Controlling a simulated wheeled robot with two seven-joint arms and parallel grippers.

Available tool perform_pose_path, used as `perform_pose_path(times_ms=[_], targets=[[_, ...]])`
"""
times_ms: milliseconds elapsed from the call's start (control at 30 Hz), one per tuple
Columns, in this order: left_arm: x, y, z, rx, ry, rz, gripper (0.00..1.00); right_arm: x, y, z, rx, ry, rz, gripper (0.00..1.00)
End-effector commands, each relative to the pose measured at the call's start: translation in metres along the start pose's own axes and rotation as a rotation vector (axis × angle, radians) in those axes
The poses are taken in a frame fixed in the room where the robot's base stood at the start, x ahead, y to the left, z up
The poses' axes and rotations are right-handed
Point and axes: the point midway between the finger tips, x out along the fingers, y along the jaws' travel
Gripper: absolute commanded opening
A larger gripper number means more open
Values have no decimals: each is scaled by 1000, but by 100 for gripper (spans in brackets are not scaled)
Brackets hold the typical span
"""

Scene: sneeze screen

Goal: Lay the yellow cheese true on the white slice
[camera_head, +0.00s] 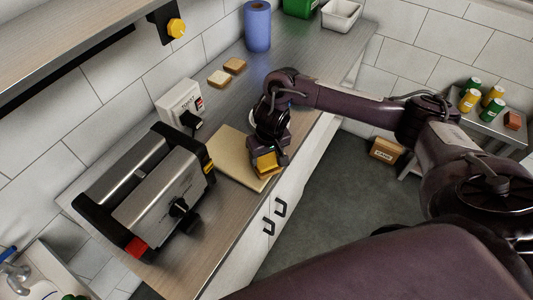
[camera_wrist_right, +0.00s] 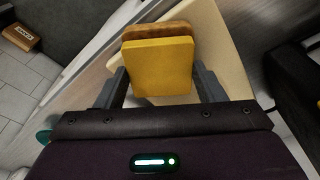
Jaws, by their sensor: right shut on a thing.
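My right gripper (camera_head: 267,155) points down over the near end of the pale board (camera_head: 232,162). It is shut on the yellow cheese (camera_head: 265,161), which also shows between the fingers in the right wrist view (camera_wrist_right: 158,70). A brown-edged slice (camera_wrist_right: 156,32) shows past the cheese's far edge in the wrist view. The cheese covers most of it, so its top colour and any contact are hidden. A pale slice (camera_head: 219,78) and a browner slice (camera_head: 235,66) lie farther back on the counter. My left gripper is not in view.
A steel press (camera_head: 160,200) with black ends stands left of the board. A white switch box (camera_head: 181,101) and blue roll (camera_head: 257,26) stand along the wall. The counter's front edge runs close beside the board. Cans (camera_head: 470,100) stand on a side table at right.

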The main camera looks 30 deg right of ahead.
Motion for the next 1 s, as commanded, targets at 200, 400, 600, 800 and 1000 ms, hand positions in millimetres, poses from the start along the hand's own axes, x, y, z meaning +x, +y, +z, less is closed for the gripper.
perform_pose_path(times_ms=[200, 400, 600, 800, 1000], targets=[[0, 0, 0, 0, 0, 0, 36, 1, 0, 0, 0, 0, 0, 40], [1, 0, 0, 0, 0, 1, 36, 4, 0, 1, 1, 0, -1, 40], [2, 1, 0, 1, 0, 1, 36, 8, 0, 1, 1, 0, -1, 40], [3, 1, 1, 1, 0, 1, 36, 12, 0, 2, 0, 0, -1, 40], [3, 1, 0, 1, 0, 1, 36, 12, 0, 2, 0, 0, -1, 76]])
